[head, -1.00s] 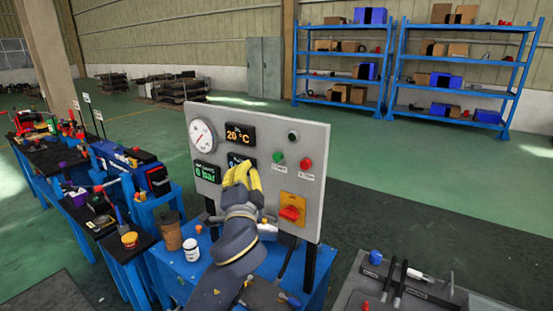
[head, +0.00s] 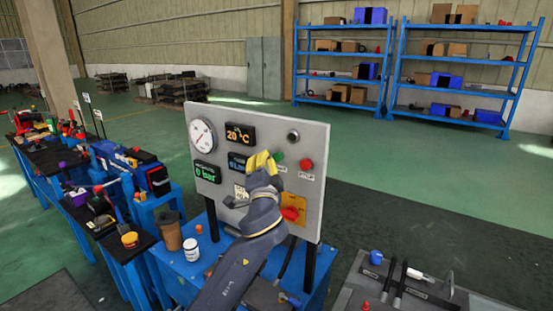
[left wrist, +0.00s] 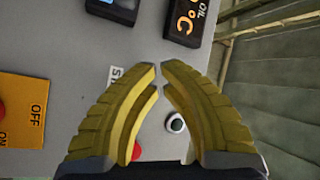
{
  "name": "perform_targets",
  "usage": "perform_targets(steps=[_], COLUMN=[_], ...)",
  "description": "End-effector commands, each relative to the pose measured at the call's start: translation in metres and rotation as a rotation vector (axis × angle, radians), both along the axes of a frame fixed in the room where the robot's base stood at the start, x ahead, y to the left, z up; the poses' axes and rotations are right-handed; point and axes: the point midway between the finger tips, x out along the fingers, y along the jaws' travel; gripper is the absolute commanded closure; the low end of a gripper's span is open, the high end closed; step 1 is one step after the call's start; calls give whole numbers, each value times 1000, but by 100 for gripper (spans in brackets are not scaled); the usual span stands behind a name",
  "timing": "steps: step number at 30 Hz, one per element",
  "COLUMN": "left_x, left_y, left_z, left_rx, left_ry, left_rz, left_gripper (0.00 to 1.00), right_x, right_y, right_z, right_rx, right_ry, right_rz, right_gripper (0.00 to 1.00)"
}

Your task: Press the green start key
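The green start key (head: 279,155) sits on the grey upright panel (head: 315,140). My left gripper (head: 263,160) is in front of the panel with its yellow fingertips close to the key's left side and partly covering it. I cannot tell whether they touch. In the left wrist view the fingers (left wrist: 158,66) are shut, tips together, with nothing held between them. The key is hidden behind a finger there; part of its label (left wrist: 115,75) shows. My right gripper is not in view.
The red stop button (head: 306,163) is right of the green key, and a dark round fitting (head: 293,136) is above it. An orange switch plate (head: 300,200) with a red knob is below. A white jar (head: 191,249) and a brown cup (head: 171,233) stand on the blue table.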

Motion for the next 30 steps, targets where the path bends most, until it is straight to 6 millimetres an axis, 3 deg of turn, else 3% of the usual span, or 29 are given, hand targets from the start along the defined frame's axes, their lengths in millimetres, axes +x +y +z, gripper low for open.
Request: perform_targets(steps=[8,9,11,30], left_x=[0,0,0,0], left_y=[0,0,0,0], left_z=[0,0,0,0], left_rx=[0,0,0,0], left_ry=[0,0,0,0], left_rz=[0,0,0,0], left_gripper=[100,96,100,100], right_x=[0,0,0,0], right_y=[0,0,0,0], right_z=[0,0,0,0], right_rx=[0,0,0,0], right_ry=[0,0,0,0], right_rz=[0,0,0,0], right_gripper=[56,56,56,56])
